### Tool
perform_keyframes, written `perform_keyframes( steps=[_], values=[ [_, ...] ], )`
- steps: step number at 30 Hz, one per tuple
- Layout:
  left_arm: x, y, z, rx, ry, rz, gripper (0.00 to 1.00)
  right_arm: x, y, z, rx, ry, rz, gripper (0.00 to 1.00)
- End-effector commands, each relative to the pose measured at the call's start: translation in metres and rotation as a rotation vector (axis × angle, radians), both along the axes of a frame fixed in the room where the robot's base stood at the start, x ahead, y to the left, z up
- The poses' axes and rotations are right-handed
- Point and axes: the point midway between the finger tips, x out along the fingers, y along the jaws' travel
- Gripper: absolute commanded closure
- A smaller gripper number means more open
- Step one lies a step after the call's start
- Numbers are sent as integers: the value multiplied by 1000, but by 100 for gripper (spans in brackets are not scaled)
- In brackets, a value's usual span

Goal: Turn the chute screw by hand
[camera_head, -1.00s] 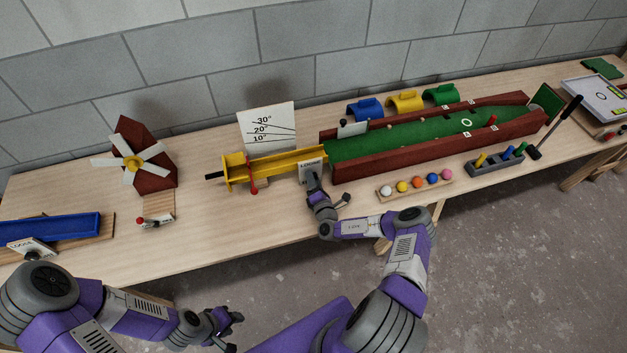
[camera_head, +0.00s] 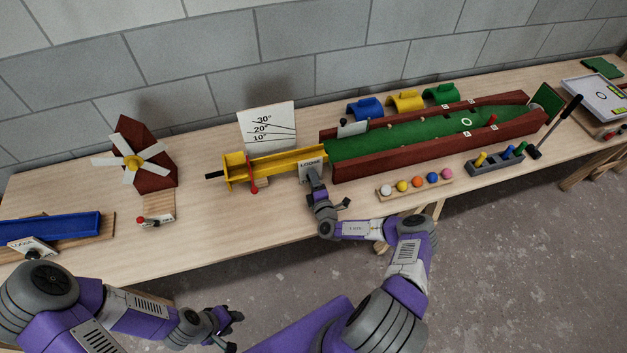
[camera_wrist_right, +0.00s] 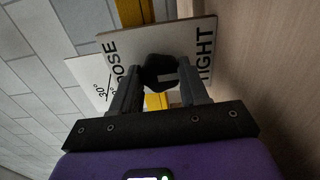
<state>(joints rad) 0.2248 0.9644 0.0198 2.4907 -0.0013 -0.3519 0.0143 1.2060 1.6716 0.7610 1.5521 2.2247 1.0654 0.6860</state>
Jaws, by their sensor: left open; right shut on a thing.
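The yellow chute (camera_head: 285,165) lies on the bench and runs to the green-floored wooden lane (camera_head: 430,130). A white plate (camera_head: 309,165) marked LOOSE stands at its near side; the right wrist view shows LOOSE and TIGHT on this plate (camera_wrist_right: 203,40). The black chute screw knob (camera_wrist_right: 160,62) is in front of the plate, between the fingers of my right gripper (camera_wrist_right: 158,88), which is shut on it. In the head view my right gripper (camera_head: 315,183) hides the knob. My left gripper (camera_head: 232,324) is open and empty, off the bench's front edge.
An angle board (camera_head: 267,127) stands behind the chute. A row of coloured balls (camera_head: 417,183) and a peg block (camera_head: 496,160) are to the right. A windmill (camera_head: 147,160) and blue trough (camera_head: 52,231) are to the left.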

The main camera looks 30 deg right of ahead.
Motion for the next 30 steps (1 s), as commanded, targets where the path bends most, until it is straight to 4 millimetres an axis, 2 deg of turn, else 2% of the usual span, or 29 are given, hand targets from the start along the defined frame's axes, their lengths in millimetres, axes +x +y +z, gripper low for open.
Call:
perform_keyframes(
  steps=[7, 8, 12, 22, 30],
  values=[
    [0, 0, 0, 0, 0, 0, 57, 0, 2, -1, 1, 3, 4, 86],
    [0, 0, 0, 0, 0, 0, 57, 0, 2, -1, 1, 3, 4, 51],
    [0, 0, 0, 0, 0, 0, 57, 0, 1, -1, 0, 2, 3, 30],
    [0, 0, 1, 0, 0, 0, 57, -4, 1, 0, -1, 1, 1, 30],
    [0, 0, 13, 0, 0, 0, 57, -44, 11, 1, 2, 4, 1, 30]
  ],
)
